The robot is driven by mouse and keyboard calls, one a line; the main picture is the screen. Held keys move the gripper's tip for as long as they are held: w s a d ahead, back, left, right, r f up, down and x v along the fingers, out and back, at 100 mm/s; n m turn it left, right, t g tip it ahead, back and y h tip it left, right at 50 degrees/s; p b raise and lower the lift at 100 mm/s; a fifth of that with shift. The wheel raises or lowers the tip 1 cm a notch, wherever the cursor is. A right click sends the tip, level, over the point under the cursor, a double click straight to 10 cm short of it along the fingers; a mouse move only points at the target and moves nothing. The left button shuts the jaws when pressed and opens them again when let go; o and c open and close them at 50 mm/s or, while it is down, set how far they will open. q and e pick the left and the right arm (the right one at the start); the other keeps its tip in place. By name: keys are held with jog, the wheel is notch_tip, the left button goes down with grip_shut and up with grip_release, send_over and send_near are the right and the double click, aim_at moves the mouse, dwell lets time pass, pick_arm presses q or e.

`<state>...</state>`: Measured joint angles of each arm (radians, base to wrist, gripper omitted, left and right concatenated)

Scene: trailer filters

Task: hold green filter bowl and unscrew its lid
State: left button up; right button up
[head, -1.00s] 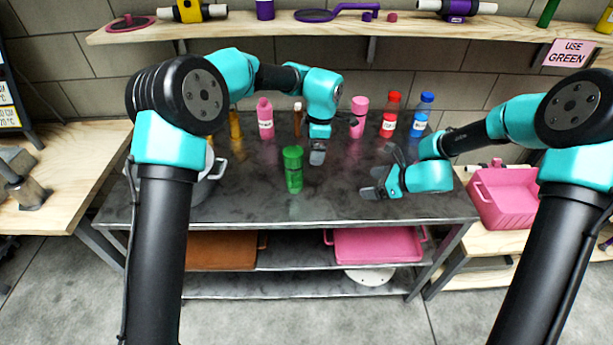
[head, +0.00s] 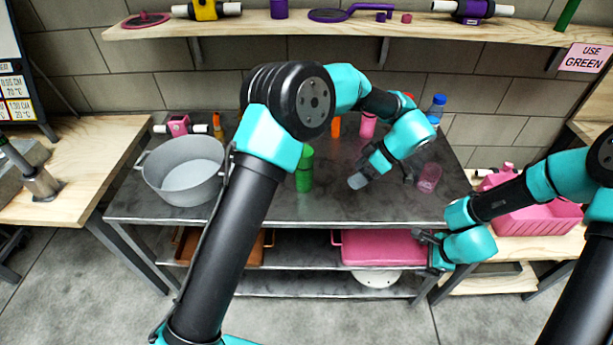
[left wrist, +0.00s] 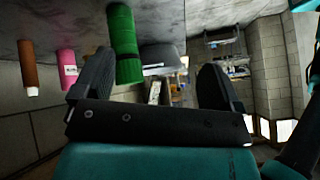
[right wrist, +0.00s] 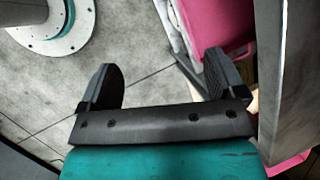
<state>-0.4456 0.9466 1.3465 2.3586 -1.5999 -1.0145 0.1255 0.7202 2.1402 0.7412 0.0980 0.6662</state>
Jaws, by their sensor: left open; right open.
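The green filter bowl (head: 304,172) stands upright on the dark metal table, left of my left gripper, partly hidden by my left arm. In the left wrist view the green filter bowl (left wrist: 125,50) appears upside down, beyond the left finger. My left gripper (head: 378,178) is open and empty over the table, apart from the bowl. Its fingers (left wrist: 155,85) are spread in its wrist view. My right gripper (head: 424,248) is open and empty off the table's right front corner; its wrist view (right wrist: 160,85) shows floor between the fingers.
A grey pot (head: 185,170) stands at the table's left. A pinkish container (head: 428,178) is at the right, and a blue-capped bottle (head: 437,108) is behind. A pink crate (head: 530,215) sits on the right bench. A "USE GREEN" sign (head: 585,58) hangs right.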

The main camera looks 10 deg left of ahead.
aim_at(311, 168)
pick_arm(q)
notch_tip(311, 168, down, 3)
jog(key=t+y, duration=0.3)
jog(key=m+t+y, duration=0.1)
jog(key=t+y, duration=0.2)
jog(key=t, duration=0.1)
jog(key=shift+r+m, duration=0.15)
jog(key=shift+m, duration=0.15)
pick_arm(e)
jog(key=s+f+n+g, duration=0.1)
jog(key=s+f+n, duration=0.7)
jog(key=s+n, duration=0.5)
jog(key=n, duration=0.2)
jog(key=shift+s+f+n+g+h, duration=0.2)
jog(key=shift+f+n+g+h, duration=0.1)
jog(key=shift+f+n, duration=0.1)
pick_arm(q)
jog(key=x, duration=1.2)
jog(key=shift+a, duration=0.1)
jog(key=shift+r+x, duration=0.1)
jog(key=shift+x, duration=1.2)
jog(key=shift+r+x, duration=0.15)
jog(key=shift+x, duration=1.15)
jog(key=shift+s+a, duration=0.15)
